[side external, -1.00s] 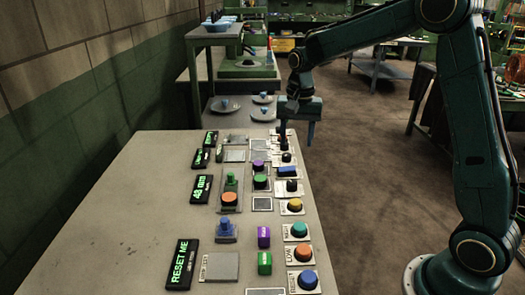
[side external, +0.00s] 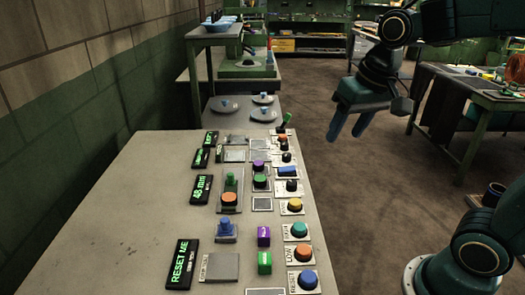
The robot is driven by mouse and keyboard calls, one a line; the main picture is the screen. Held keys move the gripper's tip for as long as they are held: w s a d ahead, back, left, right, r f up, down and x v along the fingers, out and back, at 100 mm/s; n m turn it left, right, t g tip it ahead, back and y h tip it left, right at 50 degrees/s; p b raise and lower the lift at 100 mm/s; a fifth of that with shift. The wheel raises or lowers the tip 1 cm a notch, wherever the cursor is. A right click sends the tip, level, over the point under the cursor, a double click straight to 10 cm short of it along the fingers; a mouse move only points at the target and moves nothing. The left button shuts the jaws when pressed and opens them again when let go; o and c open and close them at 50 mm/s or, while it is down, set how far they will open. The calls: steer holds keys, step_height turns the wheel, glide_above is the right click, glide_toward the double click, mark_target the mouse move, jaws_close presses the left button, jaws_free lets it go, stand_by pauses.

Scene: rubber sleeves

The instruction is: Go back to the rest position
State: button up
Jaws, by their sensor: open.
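My gripper (side external: 350,127) hangs in the air at the upper right in the side external view, over the brown floor and to the right of the table. Its two blue-tipped fingers point down and are spread apart with nothing between them. It is clear of everything on the table. The long grey table (side external: 90,240) carries buttons and displays along its right side.
A display reading "RESET ME" (side external: 181,264) stands near the front, with purple (side external: 263,236) and green (side external: 264,262) blocks. A blue button (side external: 306,279) sits on the right edge. A workbench (side external: 500,103) stands at the right. Open floor lies between.

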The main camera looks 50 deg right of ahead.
steer(key=s+a+f+n+t, duration=0.1)
steer(key=s+n, duration=0.3)
steer(key=s, duration=0.6)
steer(key=shift+s+a+f+t, duration=0.2)
steer(key=shift+s+a+t, duration=0.05)
steer(key=shift+a+t, duration=0.25)
